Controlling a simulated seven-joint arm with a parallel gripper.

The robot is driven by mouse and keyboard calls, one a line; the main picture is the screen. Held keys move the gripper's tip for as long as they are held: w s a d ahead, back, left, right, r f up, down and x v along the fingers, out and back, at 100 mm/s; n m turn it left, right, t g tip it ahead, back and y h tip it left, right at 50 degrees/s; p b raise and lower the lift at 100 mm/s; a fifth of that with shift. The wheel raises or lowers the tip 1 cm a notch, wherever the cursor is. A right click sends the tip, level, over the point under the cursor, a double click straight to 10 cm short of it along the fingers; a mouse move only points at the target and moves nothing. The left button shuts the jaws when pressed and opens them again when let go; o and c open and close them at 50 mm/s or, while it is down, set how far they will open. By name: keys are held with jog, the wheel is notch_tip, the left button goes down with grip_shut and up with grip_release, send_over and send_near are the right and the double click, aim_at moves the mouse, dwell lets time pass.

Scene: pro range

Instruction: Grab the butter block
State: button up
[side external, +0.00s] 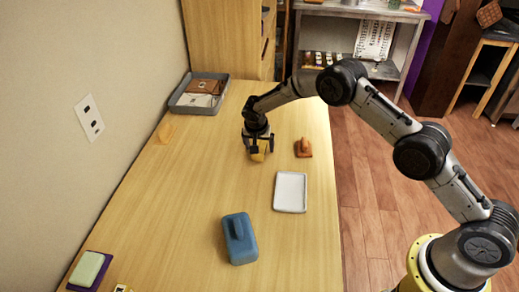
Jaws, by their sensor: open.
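My gripper (258,149) points down over the wooden table, left of the small orange-brown piece. It is open. A small yellow block (258,157), which looks like the butter block, shows at its fingertips. The gripper hides most of the block, and I cannot tell whether the fingers touch it. A pale green-yellow block (87,268) lies on a dark purple base at the near left corner of the table.
A white rectangular tray (290,193) and a blue box with a raised handle (239,240) stand nearer. An orange-brown handled piece (303,148) is right of my gripper. A grey tray (183,108) with packets sits far left, near an orange piece (165,132). The table's left middle is clear.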

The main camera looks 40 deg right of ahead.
jog(key=shift+f, duration=0.15)
jog(key=shift+c, duration=0.6)
grip_shut()
